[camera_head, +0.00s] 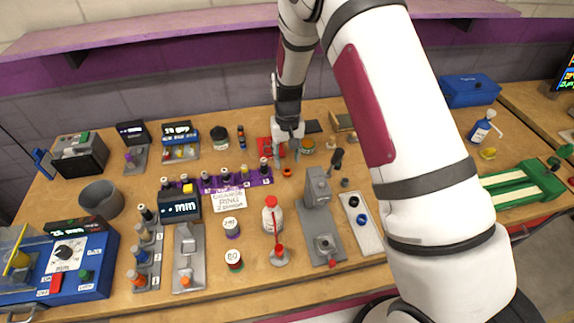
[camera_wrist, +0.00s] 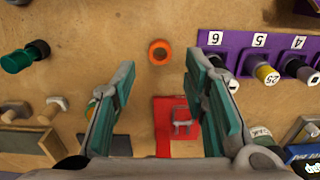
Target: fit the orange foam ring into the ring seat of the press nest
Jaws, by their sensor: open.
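The orange foam ring (camera_head: 287,172) lies flat on the wooden bench, just in front of my gripper (camera_head: 288,157). In the wrist view the ring (camera_wrist: 151,51) is centred left to right, beyond the gap between the open fingers (camera_wrist: 161,75). Nothing is between the fingers, and they appear apart from the ring. A grey press (camera_head: 318,187) stands to the right of and nearer than the ring. Its base plate (camera_head: 332,224) carries a round fitting (camera_head: 325,243) that looks like the nest. The ring seat itself is too small to make out.
A purple numbered rack (camera_head: 215,186) with several plugs stands left of the ring. A red plate (camera_wrist: 162,138) lies under the gripper. A pale tray (camera_head: 370,238) with blue and black rings is right of the press. A white bottle (camera_head: 271,214) stands left of it.

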